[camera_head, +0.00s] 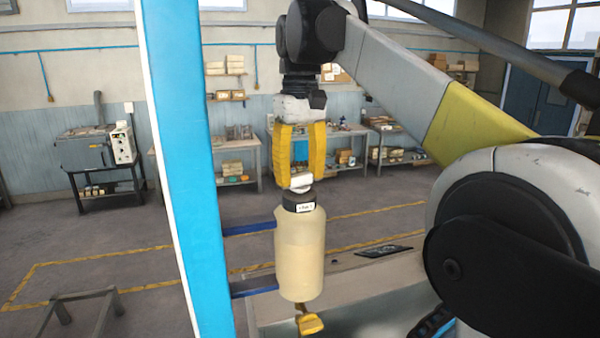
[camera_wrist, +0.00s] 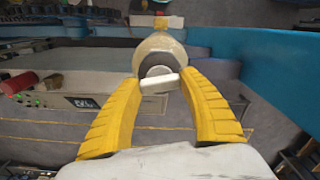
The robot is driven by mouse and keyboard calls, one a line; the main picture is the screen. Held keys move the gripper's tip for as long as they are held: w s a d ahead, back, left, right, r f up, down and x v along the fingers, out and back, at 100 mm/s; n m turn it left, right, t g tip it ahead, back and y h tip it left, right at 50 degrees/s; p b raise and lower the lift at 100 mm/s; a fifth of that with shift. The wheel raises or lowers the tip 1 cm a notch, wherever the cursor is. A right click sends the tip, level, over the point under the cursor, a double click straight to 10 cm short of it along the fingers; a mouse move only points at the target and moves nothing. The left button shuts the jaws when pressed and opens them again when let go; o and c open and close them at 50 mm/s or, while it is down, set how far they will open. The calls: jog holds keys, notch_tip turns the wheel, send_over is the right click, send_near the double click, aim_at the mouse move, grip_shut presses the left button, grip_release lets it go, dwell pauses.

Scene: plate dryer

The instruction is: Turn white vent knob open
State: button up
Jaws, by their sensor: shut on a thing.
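The white vent knob (camera_head: 301,182) sits on top of a black cap with a small label on an upright cream cylinder (camera_head: 301,250). In the wrist view the knob (camera_wrist: 160,83) shows as a white bar across the cylinder's dark top. My gripper (camera_head: 300,183) points straight down from above, and its two yellow fingers reach down to either side of the knob. The fingers are shut on the knob, though the exact contact is partly hidden in the head view. A yellow-handled valve (camera_head: 310,324) hangs below the cylinder.
A tall blue post (camera_head: 185,170) stands just left of the cylinder, with blue brackets (camera_head: 250,229) joining them. A pale bench surface (camera_head: 370,300) lies below and to the right. Shelves and a workbench (camera_head: 235,160) stand far back.

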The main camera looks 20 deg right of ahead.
jog(key=n+p, duration=0.1)
jog(key=n, duration=0.6)
jog(key=shift+p, duration=0.3)
jog(key=n, duration=0.4)
jog(key=shift+n, duration=0.3)
jog(key=shift+n+p, duration=0.45)
jog(key=shift+n, duration=1.35)
jog(key=o, duration=1.2)
